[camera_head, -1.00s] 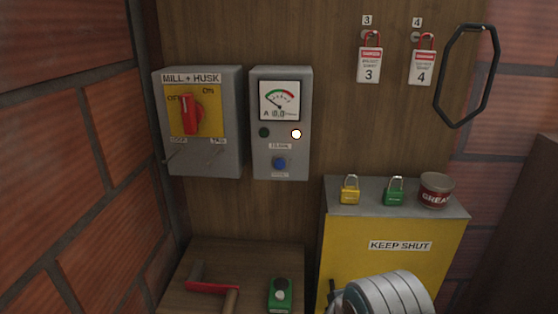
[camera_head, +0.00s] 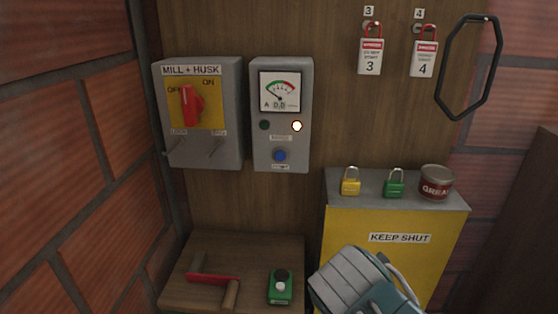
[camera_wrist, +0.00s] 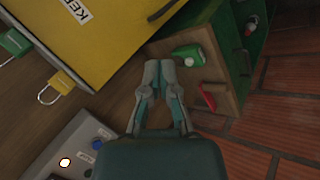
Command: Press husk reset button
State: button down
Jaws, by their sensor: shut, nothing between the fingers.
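The husk panel (camera_head: 262,140) is a grey box on the wooden wall with a dial meter, a dark lamp, a lit lamp (camera_head: 297,126) and a blue round button (camera_head: 280,156) low on its face. The blue button also shows at the lower left of the wrist view (camera_wrist: 97,144). My gripper (camera_wrist: 160,66) is shut and empty, apart from the panel. In the head view my arm is at the bottom right, in front of the yellow cabinet, and the fingertips cannot be made out.
A MILL + HUSK switch box (camera_head: 226,120) with a red handle is left of the panel. The yellow cabinet (camera_head: 350,260) bears a yellow padlock (camera_head: 351,184), a green padlock (camera_head: 394,185) and a red tin (camera_head: 436,182).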

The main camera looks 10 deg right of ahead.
aim_at(280, 156)
jog(key=w+a+r+n+t, duration=0.5)
jog(key=w+r+n, duration=0.1)
jog(key=n, duration=0.6)
jog(key=w+a+r+n+t+h, duration=0.1)
jog(key=w+a+r+n+t, duration=0.3)
jog(key=n, duration=0.8)
notch_tip(280, 156, up, 2)
jog(key=shift+w+a+r+n+t, duration=0.2)
jog(key=shift+w+a+n+t, duration=0.3)
jog(key=shift+w, duration=0.7)
jog(key=shift+w+d, duration=0.1)
jog(key=shift+d, duration=0.05)
jog(key=x, duration=1.3)
jog(key=shift+w+d+r, duration=0.15)
jog(key=shift+w+d, duration=0.05)
jog(key=shift+w, duration=0.25)
